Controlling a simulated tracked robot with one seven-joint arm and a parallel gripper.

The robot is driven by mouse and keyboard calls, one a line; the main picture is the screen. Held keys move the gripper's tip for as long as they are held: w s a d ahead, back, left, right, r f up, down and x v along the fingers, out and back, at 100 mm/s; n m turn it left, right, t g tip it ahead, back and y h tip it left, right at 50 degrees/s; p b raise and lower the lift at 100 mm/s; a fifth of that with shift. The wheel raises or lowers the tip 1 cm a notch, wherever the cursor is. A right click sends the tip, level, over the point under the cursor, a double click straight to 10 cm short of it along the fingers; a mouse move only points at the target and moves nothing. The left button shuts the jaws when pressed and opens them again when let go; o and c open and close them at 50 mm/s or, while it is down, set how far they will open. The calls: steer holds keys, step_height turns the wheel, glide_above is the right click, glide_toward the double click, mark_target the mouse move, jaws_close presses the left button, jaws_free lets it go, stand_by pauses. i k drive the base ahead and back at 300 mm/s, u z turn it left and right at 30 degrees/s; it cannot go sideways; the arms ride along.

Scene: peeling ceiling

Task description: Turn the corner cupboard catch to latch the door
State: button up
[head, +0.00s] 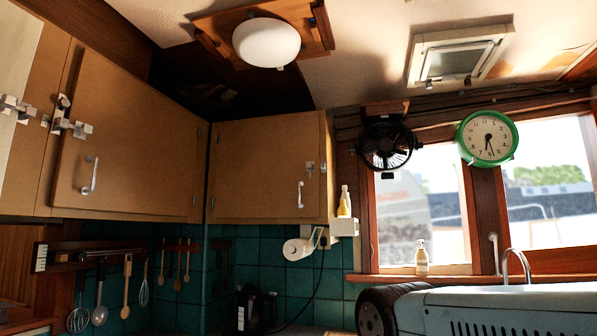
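Two tan wall-cupboard doors meet at the corner; which one the task means is unclear. The large left door (135,130) has a white pull handle (90,175) and a pale metal catch (72,127) at its left edge. A dark line runs along that edge; I cannot tell whether the door is fully closed. The smaller right door (255,165) has a white handle (300,194) and a small catch (310,167) near its right edge. It looks flush. The turn of either catch is too small to read. My gripper is not in view.
Another catch (15,106) sits on the cupboard at far left. Utensils (125,285) hang below. A paper roll (298,249) and small shelf (344,227) sit under the right cupboard. A black fan (387,145) and ceiling lamp (266,43) are high up. Space before the doors looks clear.

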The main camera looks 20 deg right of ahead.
mark_target(308, 165)
steer(key=i, duration=1.4)
